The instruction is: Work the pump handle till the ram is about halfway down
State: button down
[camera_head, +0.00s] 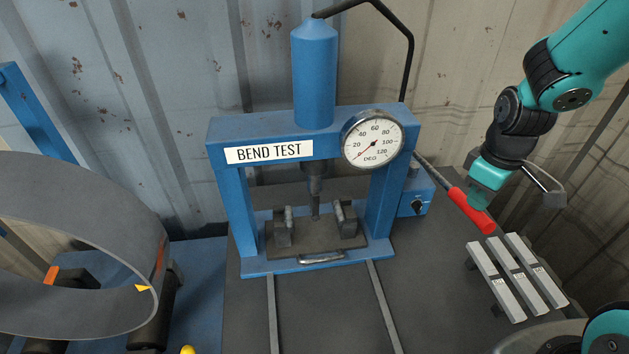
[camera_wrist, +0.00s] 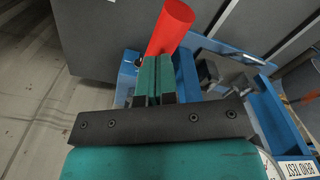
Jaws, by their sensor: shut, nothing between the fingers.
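The blue press (camera_head: 220,150) labelled BEND TEST stands in the middle of the head view. Its ram (camera_head: 315,185) points down between two supports on the bed, with a gap below its tip that I cannot measure. The dial (camera_head: 373,139) has its red needle toward the low end. The pump handle (camera_head: 472,210) is a dark rod with a red grip, sticking out right and sloping down. My gripper (camera_head: 482,196) is shut and empty, at the red grip. In the wrist view the fingers (camera_wrist: 156,62) are together, right by the red grip (camera_wrist: 173,25); contact is unclear.
Several grey metal strips (camera_head: 516,276) lie on a rack at the right. A large curved grey pipe band (camera_head: 75,180) on rollers stands at the left. A blue pump box with a knob (camera_head: 417,206) sits beside the press. Corrugated walls close the back.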

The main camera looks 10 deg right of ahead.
notch_tip(320, 180, up, 9)
jog(key=w+p, duration=0.1)
jog(key=p, duration=0.6)
jog(key=shift+w, duration=0.2)
jog(key=f+b, duration=0.2)
jog(key=f, duration=0.1)
jog(key=s+f+b, duration=0.1)
jog(key=f+b, duration=0.1)
jog(key=shift+f, duration=0.25)
jog(key=r+p, duration=0.1)
jog(key=r, duration=0.1)
jog(key=r+p, duration=0.1)
jog(key=p, duration=0.1)
jog(key=w+r+p, duration=0.1)
jog(key=r+p, duration=0.1)
jog(key=shift+r, duration=0.35)
jog(key=shift+a, duration=0.1)
dwell(0.7)
